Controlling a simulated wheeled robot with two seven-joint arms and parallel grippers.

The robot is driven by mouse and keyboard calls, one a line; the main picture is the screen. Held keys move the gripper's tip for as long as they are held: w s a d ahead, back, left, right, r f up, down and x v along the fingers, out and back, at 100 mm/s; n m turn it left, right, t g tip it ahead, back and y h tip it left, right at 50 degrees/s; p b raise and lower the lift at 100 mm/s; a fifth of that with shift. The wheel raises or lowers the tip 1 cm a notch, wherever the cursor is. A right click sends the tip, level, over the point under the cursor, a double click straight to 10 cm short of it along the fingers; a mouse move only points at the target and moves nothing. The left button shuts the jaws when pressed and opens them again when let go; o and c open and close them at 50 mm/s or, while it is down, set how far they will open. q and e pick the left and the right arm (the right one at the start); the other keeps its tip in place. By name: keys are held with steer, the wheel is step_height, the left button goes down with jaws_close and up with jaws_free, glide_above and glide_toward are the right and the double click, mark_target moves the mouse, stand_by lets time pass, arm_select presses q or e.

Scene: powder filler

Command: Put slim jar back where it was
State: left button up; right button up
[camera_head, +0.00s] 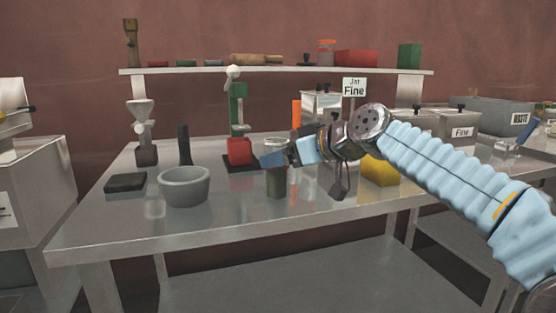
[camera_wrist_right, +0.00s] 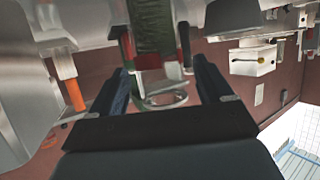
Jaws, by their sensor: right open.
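The slim jar (camera_head: 276,184), with a dark greenish body and a clear upper part, stands upright on the metal table near the middle of the head view. My right gripper (camera_head: 278,158) is at its upper part and hides some of it. In the right wrist view, which looks upside down, the two fingers of my right gripper (camera_wrist_right: 165,85) are apart, with a clear round rim (camera_wrist_right: 165,98), seemingly the jar's, between them. I cannot tell whether either finger touches it. My left gripper is not in view.
A grey bowl (camera_head: 185,187) and a black slab (camera_head: 125,183) lie to the left. A red block (camera_head: 239,152) by a green stand is behind the jar. A yellow block (camera_head: 380,171) is to the right, below my arm. The table's front strip is clear.

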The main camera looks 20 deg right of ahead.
steer(key=v, duration=0.9)
steer(key=shift+s+r+b, duration=0.2)
steer(key=shift+s+b, duration=0.05)
steer(key=shift+b, duration=0.15)
steer(key=shift+d, duration=0.15)
